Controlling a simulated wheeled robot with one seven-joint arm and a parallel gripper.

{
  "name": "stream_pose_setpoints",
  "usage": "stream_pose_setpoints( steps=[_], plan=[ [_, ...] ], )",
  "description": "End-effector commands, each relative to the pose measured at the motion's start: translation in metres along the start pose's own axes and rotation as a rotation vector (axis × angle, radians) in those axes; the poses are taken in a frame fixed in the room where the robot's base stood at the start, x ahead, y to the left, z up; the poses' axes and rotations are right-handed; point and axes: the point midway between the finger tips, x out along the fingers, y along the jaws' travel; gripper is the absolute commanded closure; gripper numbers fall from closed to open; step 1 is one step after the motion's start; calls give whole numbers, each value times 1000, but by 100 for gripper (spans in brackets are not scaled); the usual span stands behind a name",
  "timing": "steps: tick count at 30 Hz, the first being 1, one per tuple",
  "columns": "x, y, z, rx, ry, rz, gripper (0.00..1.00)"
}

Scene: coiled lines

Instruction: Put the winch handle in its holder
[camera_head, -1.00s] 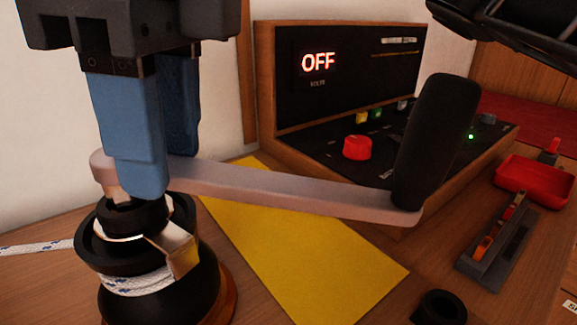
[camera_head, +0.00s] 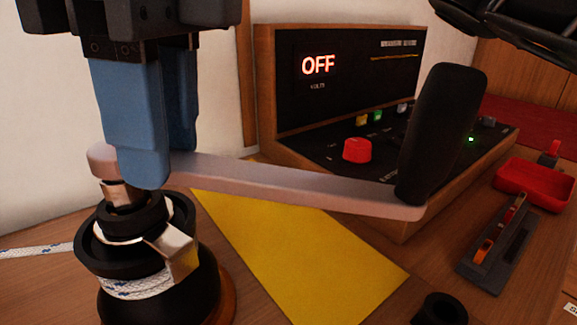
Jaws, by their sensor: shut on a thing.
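The winch handle (camera_head: 290,187) has a pinkish-grey metal arm and an upright black grip (camera_head: 440,135) at its right end. My gripper (camera_head: 150,170), with blue fingers, is shut on the left end of the handle's arm. The handle's shaft shows below that end, over the top of the black winch (camera_head: 155,265). I cannot tell whether the shaft's tip is still inside the socket. A black ring-shaped piece (camera_head: 440,310), possibly the holder, stands at the bottom edge, partly cut off.
A wooden panel with an OFF display (camera_head: 319,66) and a red knob (camera_head: 357,149) stands behind the handle. A yellow sheet (camera_head: 300,260) lies on the table. A red tray (camera_head: 535,185) and a grey rack (camera_head: 497,245) are at right. White rope wraps the winch.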

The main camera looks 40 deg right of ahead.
Motion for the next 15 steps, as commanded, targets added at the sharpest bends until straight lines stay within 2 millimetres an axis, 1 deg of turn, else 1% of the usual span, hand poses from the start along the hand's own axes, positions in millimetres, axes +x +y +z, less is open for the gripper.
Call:
stream_pose_setpoints(
  steps=[10, 15],
  plan=[
    [-2, 0, 0, 0, 0, 0, 100],
    [-12, 0, 0, 0, 0, 0, 100]
  ],
)
